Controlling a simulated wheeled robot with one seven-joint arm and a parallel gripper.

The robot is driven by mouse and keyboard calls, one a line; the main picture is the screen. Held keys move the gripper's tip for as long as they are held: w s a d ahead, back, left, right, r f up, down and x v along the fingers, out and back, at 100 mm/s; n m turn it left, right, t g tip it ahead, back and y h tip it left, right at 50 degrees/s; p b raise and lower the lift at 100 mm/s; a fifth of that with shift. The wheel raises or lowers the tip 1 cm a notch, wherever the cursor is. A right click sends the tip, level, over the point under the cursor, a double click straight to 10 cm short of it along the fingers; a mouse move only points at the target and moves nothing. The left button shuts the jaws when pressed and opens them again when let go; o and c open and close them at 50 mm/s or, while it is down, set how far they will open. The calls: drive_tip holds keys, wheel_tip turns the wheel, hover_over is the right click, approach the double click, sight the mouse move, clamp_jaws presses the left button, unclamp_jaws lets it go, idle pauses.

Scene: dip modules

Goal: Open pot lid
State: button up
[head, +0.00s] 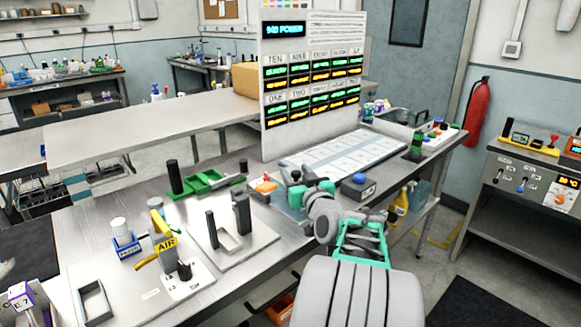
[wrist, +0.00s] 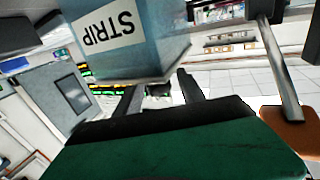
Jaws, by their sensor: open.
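A blue-grey pot with a white STRIP label (wrist: 112,50) fills the upper left of the wrist view, close to my gripper (wrist: 160,90). The two dark fingers are apart and nothing shows held between them. In the head view a pale bluish body, likely this pot (head: 283,203), stands on the bench, partly hidden by my arm. An orange part (head: 264,184) sits at its upper left. A rounded orange-brown piece (wrist: 292,130) on a grey rod shows at the right of the wrist view. I cannot tell whether the lid is open.
A green fixture (head: 205,182) with black posts and a plate with grey posts (head: 238,245) stand left on the bench. A blue-button box (head: 358,186) is to the right, before a tall display board (head: 312,115). The yellow AIR device (head: 165,243) is at front left.

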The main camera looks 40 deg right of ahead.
drive_tip(key=shift+x, duration=1.4)
clamp_jaws()
